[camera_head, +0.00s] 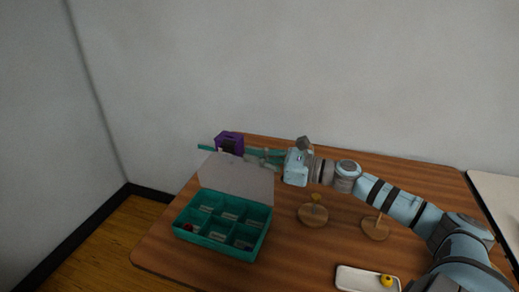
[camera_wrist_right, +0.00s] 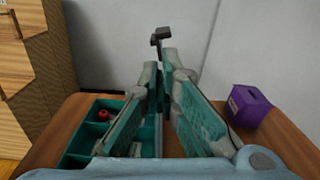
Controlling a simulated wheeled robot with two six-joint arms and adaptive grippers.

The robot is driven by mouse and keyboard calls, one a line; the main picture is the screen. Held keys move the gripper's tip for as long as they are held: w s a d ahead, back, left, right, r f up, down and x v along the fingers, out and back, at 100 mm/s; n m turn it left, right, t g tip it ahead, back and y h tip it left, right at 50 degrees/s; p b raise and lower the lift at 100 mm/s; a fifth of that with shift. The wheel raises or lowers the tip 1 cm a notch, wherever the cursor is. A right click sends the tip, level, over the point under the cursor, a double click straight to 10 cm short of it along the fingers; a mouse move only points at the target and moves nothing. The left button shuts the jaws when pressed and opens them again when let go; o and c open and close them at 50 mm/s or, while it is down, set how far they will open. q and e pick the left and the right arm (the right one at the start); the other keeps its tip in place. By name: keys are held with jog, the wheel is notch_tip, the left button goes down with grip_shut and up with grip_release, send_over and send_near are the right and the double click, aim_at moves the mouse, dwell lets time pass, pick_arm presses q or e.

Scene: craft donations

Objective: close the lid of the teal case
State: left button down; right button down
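The teal case (camera_head: 212,246) sits on the table left of centre, open towards me. Its pale grey lid (camera_head: 236,178) stands up from the case's back edge, leaning back. The case also shows at lower left in the wrist view (camera_wrist_right: 78,148). My right gripper (camera_head: 254,156) reaches in from the right behind the lid, near its top edge; the lid hides part of it. In the wrist view its fingers (camera_wrist_right: 163,80) come together at the tips with nothing clearly held. Whether it touches the lid cannot be told. My left gripper is not in view.
A purple box (camera_head: 229,142) stands behind the lid, close to my right gripper. Two round wooden stands (camera_head: 313,215) (camera_head: 376,230) are right of the case. A white tray (camera_head: 352,280) with a yellow item (camera_head: 387,280) lies at the front. The case's compartments hold small items.

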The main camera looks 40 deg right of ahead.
jog(key=shift+n, duration=0.8)
jog(key=shift+s+a+f+p, duration=0.25)
jog(key=shift+s+a+p, duration=0.35)
jog(key=shift+a+p, duration=0.3)
jog(key=shift+s+a+f+p, duration=0.25)
jog(key=shift+s+a+p, duration=0.35)
jog(key=shift+a+p, duration=0.3)
jog(key=shift+a, duration=0.1)
jog(key=c, duration=1.8)
grip_release()
jog(key=shift+w, duration=0.1)
